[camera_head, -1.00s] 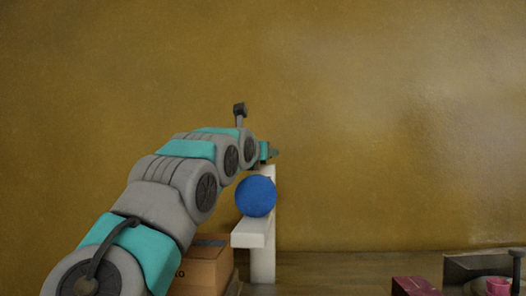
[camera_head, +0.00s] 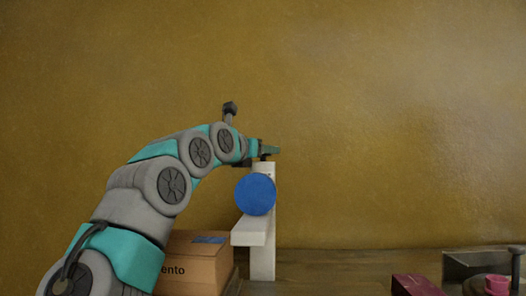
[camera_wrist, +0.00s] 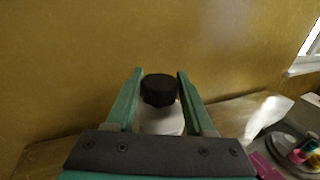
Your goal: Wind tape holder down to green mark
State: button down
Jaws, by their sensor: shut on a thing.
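The tape holder shows in the head view as a white upright post (camera_head: 263,262) with a white arm (camera_head: 249,233) reaching left and a blue round disc (camera_head: 255,194) above that arm. A black knob (camera_wrist: 158,90) tops a white body (camera_wrist: 162,121) in the wrist view. My gripper (camera_wrist: 160,75) has its green fingers on either side of the knob, shut on it. In the head view my gripper (camera_head: 273,149) is at the top of the post. I see no green mark in either view.
A cardboard box (camera_head: 199,263) stands left of the post on the wooden surface (camera_head: 335,266). At the right are a dark red block (camera_head: 416,285) and a pink cup (camera_head: 497,284) by a grey metal part. The wall is close behind.

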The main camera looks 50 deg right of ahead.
jog(key=shift+c, duration=1.4)
grip_release()
jog(key=shift+a, duration=0.1)
jog(key=v, duration=0.7)
jog(key=shift+a, duration=0.35)
jog(key=shift+s, duration=0.1)
